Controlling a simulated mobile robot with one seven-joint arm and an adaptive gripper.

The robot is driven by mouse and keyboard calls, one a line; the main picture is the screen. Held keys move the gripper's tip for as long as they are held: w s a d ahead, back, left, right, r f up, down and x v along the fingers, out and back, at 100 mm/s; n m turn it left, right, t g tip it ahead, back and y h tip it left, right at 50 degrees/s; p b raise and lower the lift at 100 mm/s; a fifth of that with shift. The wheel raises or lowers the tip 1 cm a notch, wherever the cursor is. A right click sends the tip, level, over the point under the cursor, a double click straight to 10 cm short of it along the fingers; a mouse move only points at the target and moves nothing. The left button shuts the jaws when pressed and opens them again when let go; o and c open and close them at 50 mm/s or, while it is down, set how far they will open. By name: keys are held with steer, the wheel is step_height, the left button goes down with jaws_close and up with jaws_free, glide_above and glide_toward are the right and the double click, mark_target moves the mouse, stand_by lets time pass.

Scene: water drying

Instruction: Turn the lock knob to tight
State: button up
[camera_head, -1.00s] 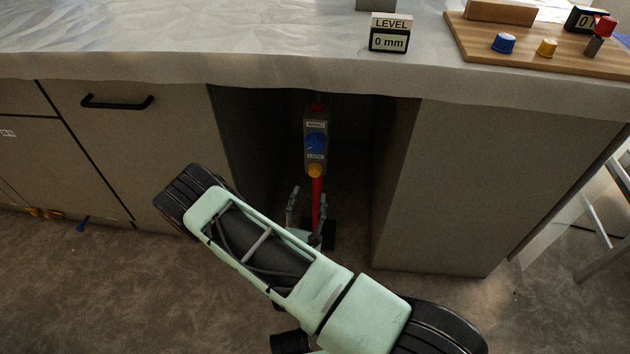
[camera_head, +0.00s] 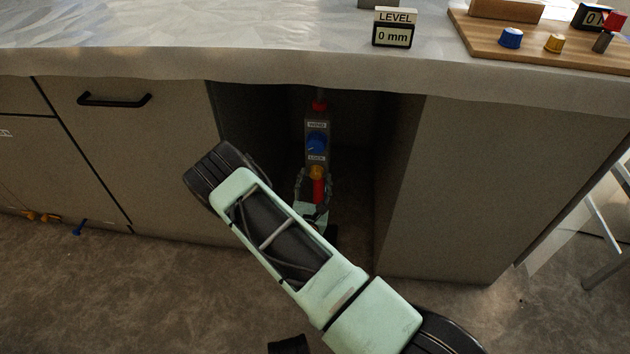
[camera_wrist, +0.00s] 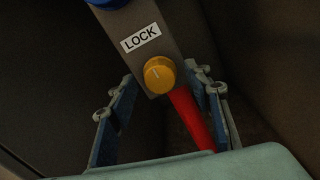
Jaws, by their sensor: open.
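The yellow lock knob (camera_wrist: 160,75) sits at the lower end of a grey panel, just below a white LOCK label (camera_wrist: 141,38). It also shows in the head view (camera_head: 316,172), under the blue knob (camera_head: 316,144). A thin pale mark is on its face; I see no tight mark. My gripper (camera_wrist: 160,103) is open, one finger on each side of the yellow knob in the wrist view, with gaps between. In the head view my gripper (camera_head: 314,185) is at the knob's height or just below. A red bar (camera_wrist: 193,118) runs down from the panel.
The panel stands inside a narrow open bay under the counter (camera_head: 250,70), with cabinet walls close on both sides. A LEVEL display (camera_head: 393,36) on the counter reads 0 mm. A wooden board (camera_head: 560,52) with several knobs lies at the right.

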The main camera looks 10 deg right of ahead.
steer(key=c, duration=1.1)
steer(key=shift+c, duration=0.2)
